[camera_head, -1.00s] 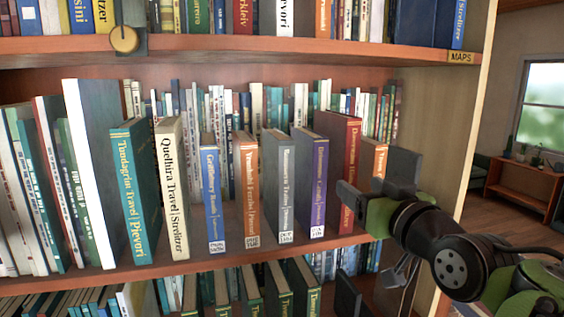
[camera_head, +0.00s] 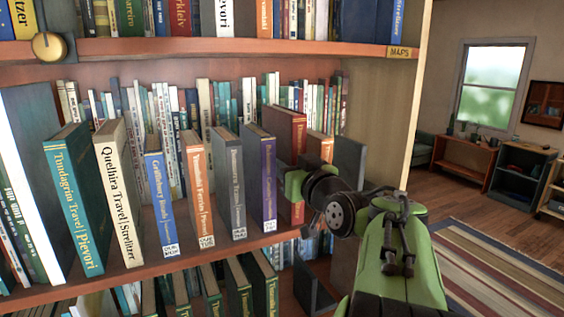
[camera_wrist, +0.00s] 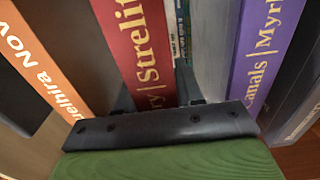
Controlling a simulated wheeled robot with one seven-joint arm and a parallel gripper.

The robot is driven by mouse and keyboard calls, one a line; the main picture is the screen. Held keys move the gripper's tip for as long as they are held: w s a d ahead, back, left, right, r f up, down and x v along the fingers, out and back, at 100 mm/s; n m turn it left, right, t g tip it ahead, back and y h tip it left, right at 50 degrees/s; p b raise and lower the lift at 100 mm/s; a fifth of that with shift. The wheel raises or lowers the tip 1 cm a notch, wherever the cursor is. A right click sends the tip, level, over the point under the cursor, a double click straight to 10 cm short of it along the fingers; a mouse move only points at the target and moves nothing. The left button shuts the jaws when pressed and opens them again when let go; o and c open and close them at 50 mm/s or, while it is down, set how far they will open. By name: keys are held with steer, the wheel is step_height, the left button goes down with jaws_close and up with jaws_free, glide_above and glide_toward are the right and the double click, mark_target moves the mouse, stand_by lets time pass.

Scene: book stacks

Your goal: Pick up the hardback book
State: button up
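Several hardback books stand upright on the middle shelf, spines out; which one the task means is not marked. A tall red hardback with gold lettering (camera_head: 285,128) stands near the right end of the row and is partly hidden by my gripper (camera_head: 322,172). In the wrist view, the red spine (camera_wrist: 140,50) is directly ahead of my gripper. An orange book (camera_wrist: 40,70) is on its left there and a purple book (camera_wrist: 265,55) on its right. My gripper appears open, its dark plates apart in front of the shelf; contact with the red book cannot be told.
The purple book (camera_head: 262,180) and a smaller orange book (camera_head: 321,146) flank the red one closely. The shelf above (camera_head: 230,47) and the wooden side panel (camera_head: 393,110) bound the space. More books stand behind and below. The room on the right is open, with a striped rug (camera_head: 500,255).

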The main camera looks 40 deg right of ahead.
jaws_close()
steer(key=shift+r, duration=0.1)
